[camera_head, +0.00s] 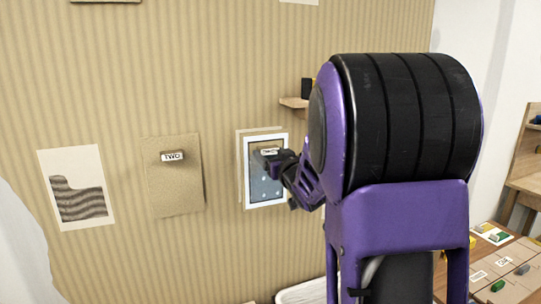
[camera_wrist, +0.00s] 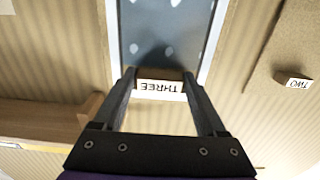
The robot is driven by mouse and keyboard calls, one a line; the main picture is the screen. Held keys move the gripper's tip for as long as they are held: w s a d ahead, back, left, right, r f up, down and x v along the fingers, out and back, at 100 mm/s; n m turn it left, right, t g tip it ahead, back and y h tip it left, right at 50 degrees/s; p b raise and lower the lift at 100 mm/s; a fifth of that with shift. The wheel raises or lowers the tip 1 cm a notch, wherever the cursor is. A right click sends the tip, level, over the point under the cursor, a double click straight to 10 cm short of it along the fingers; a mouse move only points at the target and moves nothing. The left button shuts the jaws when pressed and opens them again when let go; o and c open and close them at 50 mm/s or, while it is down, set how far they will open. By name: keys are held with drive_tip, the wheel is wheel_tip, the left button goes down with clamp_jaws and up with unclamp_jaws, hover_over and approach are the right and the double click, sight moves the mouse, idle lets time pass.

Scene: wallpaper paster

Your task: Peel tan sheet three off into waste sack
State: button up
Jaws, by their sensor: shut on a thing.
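My gripper (camera_head: 280,158) is shut on the tab labelled THREE (camera_wrist: 160,88), which sits between both fingertips in the wrist view. The tab is in front of a blue-grey picture with white dots and a white border (camera_head: 266,185). A thin tan edge (camera_head: 241,170) shows along the picture's upper left; I cannot tell whether it is part of sheet three. No broad tan sheet face shows over the picture. Tan sheet two (camera_head: 173,188), with its TWO tab, is on the wall to the left. I cannot make out a waste sack for certain.
A white-rimmed container (camera_head: 305,292) is partly visible low by the wall, cut off by the frame. A small wooden shelf (camera_head: 294,103) juts out above the picture. A wavy-pattern picture (camera_head: 77,188) hangs at left. A wooden table (camera_head: 510,270) with small items stands at right.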

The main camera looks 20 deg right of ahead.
drive_tip(key=s+b, duration=0.1)
drive_tip(key=s, duration=0.6)
idle(0.3)
drive_tip(key=shift+w, duration=0.1)
idle(0.3)
